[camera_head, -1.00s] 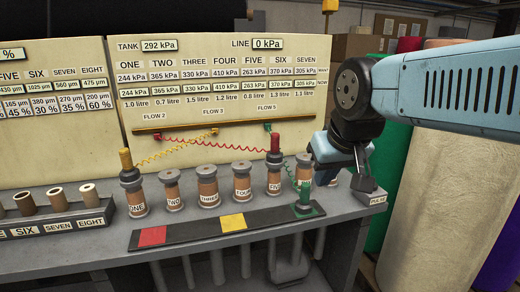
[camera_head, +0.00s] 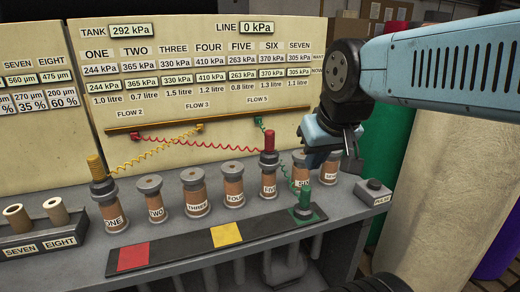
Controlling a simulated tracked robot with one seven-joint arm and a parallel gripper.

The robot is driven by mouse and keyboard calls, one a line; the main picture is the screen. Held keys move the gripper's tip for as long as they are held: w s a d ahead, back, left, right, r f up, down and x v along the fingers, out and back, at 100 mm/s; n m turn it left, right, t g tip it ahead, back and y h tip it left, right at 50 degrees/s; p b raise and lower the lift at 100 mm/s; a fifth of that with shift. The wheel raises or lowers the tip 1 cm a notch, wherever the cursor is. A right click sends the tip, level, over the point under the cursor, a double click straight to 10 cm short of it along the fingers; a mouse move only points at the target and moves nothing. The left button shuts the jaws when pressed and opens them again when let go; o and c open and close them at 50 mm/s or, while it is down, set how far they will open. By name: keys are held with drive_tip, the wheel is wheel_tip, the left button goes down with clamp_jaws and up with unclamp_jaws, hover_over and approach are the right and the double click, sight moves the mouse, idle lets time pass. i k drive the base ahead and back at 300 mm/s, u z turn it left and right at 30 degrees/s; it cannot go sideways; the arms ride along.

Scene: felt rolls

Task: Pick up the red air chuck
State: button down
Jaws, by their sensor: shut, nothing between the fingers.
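The red air chuck (camera_head: 269,142) stands upright on top of the bobbin labelled FIVE (camera_head: 267,180), with a red coiled hose running left from it to the rail. My gripper (camera_head: 335,162) is shut and empty, to the right of the red chuck and apart from it. It hangs over the right end of the bobbin row, in front of the panel, and partly covers the bobbins there.
A yellow chuck (camera_head: 97,168) stands on bobbin ONE (camera_head: 113,206). A green chuck (camera_head: 304,205) stands at the right end of the dark strip (camera_head: 185,248), its green hose passing close by FIVE. A PULSE button box (camera_head: 374,192) is at the right. Felt rolls (camera_head: 436,165) stand beyond.

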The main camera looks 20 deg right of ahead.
sight(269, 156)
drive_tip(key=z, duration=1.35)
drive_tip(key=k, duration=1.1)
drive_tip(key=u, duration=1)
drive_tip(key=i, duration=1)
drive_tip(key=z, duration=0.1)
